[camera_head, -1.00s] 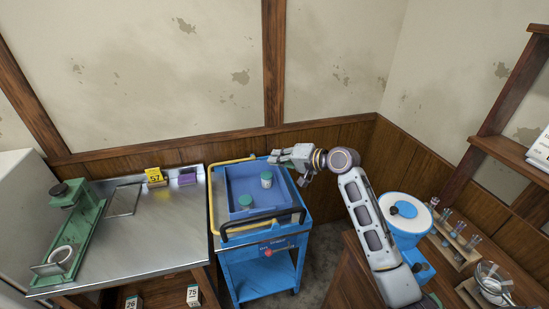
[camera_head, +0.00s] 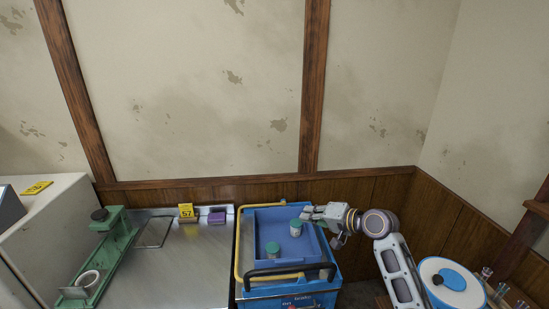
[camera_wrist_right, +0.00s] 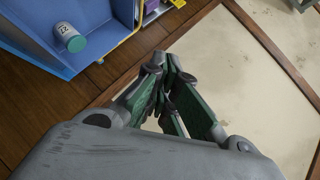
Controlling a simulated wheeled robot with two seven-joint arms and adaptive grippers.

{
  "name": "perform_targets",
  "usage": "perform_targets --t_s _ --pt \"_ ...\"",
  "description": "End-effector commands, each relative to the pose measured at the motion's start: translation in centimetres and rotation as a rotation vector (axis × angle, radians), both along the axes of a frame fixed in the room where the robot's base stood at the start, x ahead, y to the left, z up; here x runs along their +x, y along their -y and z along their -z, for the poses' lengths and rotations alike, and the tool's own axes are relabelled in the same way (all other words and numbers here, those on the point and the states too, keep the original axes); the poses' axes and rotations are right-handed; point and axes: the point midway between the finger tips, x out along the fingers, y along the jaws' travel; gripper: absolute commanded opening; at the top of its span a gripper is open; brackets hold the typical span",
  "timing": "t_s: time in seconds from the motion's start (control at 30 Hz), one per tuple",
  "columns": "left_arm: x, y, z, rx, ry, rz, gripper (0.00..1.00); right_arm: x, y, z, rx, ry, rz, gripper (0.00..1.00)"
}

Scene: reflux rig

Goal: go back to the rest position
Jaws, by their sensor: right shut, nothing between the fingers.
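My right gripper (camera_head: 314,212) is shut and empty. It hangs over the back right corner of the blue tray on the cart, just right of a green-capped jar (camera_head: 296,228). In the right wrist view its green-padded fingers (camera_wrist_right: 160,85) are together, with the wall and wood panelling beyond them. The same jar shows in the right wrist view (camera_wrist_right: 70,38), apart from the fingers. My left gripper is not in view.
The blue cart (camera_head: 318,289) has a dark handle in front and carries the tray (camera_head: 262,225) with a second green-capped jar (camera_head: 273,249). A metal table (camera_head: 185,265) at left bears a green stand (camera_head: 113,250), a yellow marker 57 (camera_head: 186,211) and a purple block (camera_head: 217,217).

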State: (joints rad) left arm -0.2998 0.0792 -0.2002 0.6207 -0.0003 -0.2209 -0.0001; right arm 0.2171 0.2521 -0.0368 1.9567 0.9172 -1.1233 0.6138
Motion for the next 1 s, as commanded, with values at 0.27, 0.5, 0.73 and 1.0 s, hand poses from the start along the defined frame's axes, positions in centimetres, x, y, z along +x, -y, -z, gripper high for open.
perform_targets --t_s 0.27,0.5,0.73,1.0 --pt "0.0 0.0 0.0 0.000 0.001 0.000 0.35 -4.4 -0.4 6.0 -0.193 -0.032 -0.037 0.00" --pt "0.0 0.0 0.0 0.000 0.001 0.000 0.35 -9.0 0.0 11.0 -0.379 -0.067 -0.082 0.00" --pt "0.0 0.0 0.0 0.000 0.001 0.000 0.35 -13.8 0.7 14.7 -0.547 -0.107 -0.131 0.00" --pt "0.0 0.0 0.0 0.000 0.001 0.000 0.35 -19.6 2.1 18.0 -0.731 -0.166 -0.197 0.00"
